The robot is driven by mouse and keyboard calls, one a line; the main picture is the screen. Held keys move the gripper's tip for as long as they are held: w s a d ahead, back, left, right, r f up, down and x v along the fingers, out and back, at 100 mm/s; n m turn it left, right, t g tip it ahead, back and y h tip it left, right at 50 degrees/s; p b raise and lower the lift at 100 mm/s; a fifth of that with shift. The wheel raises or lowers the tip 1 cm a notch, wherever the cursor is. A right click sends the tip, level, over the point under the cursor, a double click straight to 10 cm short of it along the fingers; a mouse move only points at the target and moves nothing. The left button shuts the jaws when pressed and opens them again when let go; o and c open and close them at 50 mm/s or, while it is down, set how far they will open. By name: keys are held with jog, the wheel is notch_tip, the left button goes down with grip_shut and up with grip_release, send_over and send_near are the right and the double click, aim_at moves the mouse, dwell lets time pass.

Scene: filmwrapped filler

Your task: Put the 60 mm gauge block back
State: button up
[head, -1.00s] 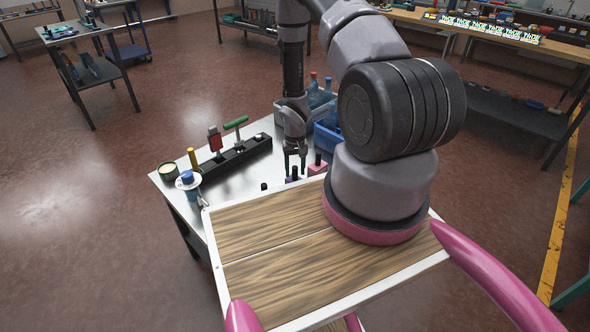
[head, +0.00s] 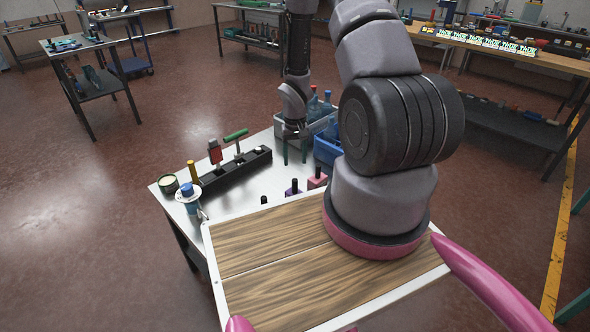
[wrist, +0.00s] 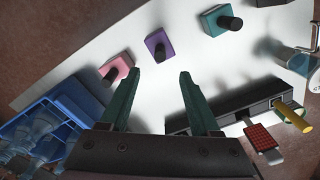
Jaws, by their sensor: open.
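Three knobbed blocks stand on the metal table: pink (wrist: 120,66), purple (wrist: 159,47) and teal (wrist: 217,20). In the head view the pink (head: 317,181) and purple (head: 293,193) ones show at the wooden board's far edge; only a black knob shows of another. I see no size marks, so I cannot tell which is the 60 mm gauge block.
A blue bin (head: 327,150) with bottles stands right of my gripper. A yellow-handled thing (head: 193,172), a round tin (head: 168,184) and a blue-topped spool-like item (head: 188,194) crowd the table's left end. My wooden board (head: 270,235) covers the near side. Bare table lies between rack and blocks.

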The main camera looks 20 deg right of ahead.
notch_tip(320, 180, up, 32)
jog(key=s+a+m+t, duration=0.1)
jog(key=t, duration=0.2)
jog(key=s+a+r+t+y, duration=0.1)
jog(key=s+a+r+t, duration=0.1)
jog(key=s+r, duration=0.6)
jog(key=s+a+r+t+y, duration=0.1)
jog(key=s+a+r, duration=0.3)
jog(key=s+r, duration=0.5)
jog(key=shift+s+a+r+m+t, duration=0.25)
jog(key=shift+s+a+m+t, duration=0.15)
jog(key=shift+s+t, duration=0.15)
jog(key=shift+w+d, duration=0.1)
